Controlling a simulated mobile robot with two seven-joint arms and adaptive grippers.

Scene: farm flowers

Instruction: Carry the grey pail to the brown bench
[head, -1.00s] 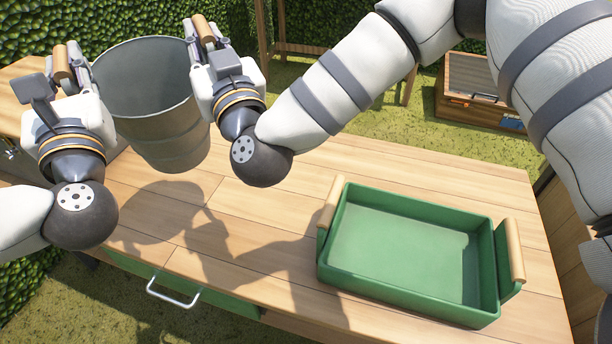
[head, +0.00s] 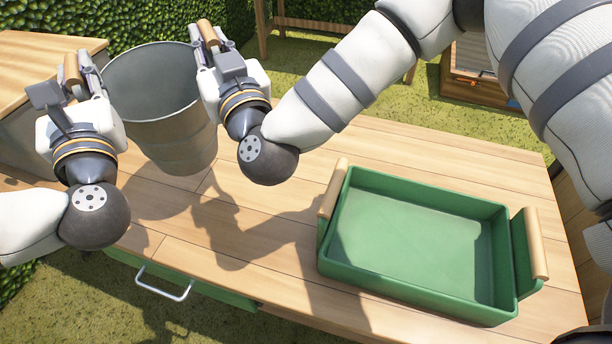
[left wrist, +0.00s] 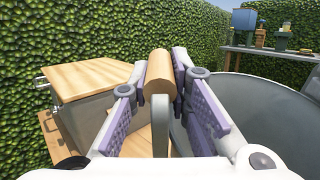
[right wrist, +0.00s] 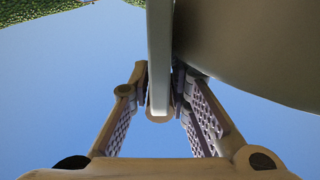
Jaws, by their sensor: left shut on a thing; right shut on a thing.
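The grey pail (head: 168,125) hangs upright between my two grippers, above the wooden tabletop, with its shadow on the planks. My left gripper (head: 76,76) is shut on the wooden grip of the pail's left handle; this grip (left wrist: 158,75) shows between the fingers in the left wrist view. My right gripper (head: 210,42) is shut on the handle at the other side; in the right wrist view the pail's wall (right wrist: 255,50) fills the upper right. The brown plank-topped bench (head: 420,150) lies below. I cannot tell whether it is the bench named in the task.
A green tray (head: 420,235) with wooden grips stands on the bench to the right. A wood-topped cabinet (head: 40,60) stands at the left. A brown chest (head: 475,85) and a wooden frame (head: 262,35) stand behind on grass. Bare planks lie between pail and tray.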

